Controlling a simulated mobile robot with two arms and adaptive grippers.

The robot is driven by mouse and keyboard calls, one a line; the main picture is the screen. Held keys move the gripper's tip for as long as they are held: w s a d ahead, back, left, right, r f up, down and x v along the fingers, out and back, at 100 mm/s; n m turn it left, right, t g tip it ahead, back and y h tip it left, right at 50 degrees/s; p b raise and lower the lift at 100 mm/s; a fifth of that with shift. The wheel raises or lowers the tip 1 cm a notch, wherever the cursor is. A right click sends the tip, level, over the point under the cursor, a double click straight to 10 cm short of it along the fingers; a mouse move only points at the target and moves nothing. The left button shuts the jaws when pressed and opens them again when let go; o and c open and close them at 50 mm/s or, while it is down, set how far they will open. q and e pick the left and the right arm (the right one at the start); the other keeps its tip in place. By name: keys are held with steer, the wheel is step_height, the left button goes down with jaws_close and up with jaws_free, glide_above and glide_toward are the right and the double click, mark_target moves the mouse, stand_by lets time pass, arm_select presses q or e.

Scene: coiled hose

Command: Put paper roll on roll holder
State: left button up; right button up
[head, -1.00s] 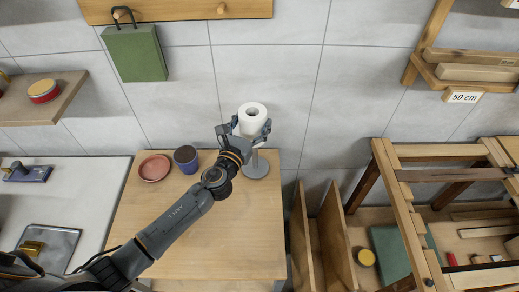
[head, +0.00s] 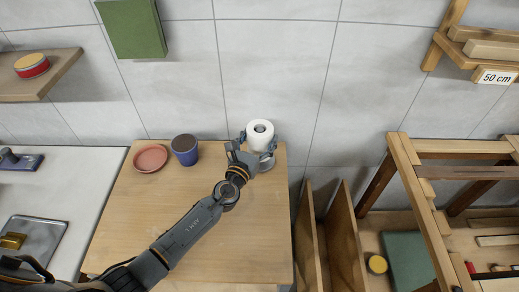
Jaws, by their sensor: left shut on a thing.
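The white paper roll (head: 260,136) is upright at the back right of the wooden table. My left gripper (head: 258,146) is shut around the roll's lower part, with a finger on each side. The grey roll holder (head: 267,164) stands under the roll, and only part of its base shows. A light spot shows in the roll's hole, perhaps the top of the holder's post. I cannot tell how far down the post the roll sits. My right gripper is not in view.
A blue cup (head: 185,151) and a reddish dish (head: 150,158) stand at the back left of the wooden table (head: 150,215). The table's front is clear apart from my arm above it. A wooden rack (head: 420,200) stands to the right.

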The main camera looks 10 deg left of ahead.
arm_select(q)
step_height(320, 180, down, 3)
steer(key=shift+b, duration=0.7)
steer(key=shift+w+f, duration=0.1)
steer(key=shift+f, duration=0.1)
steer(key=o, duration=1.2)
steer(key=shift+o, duration=0.2)
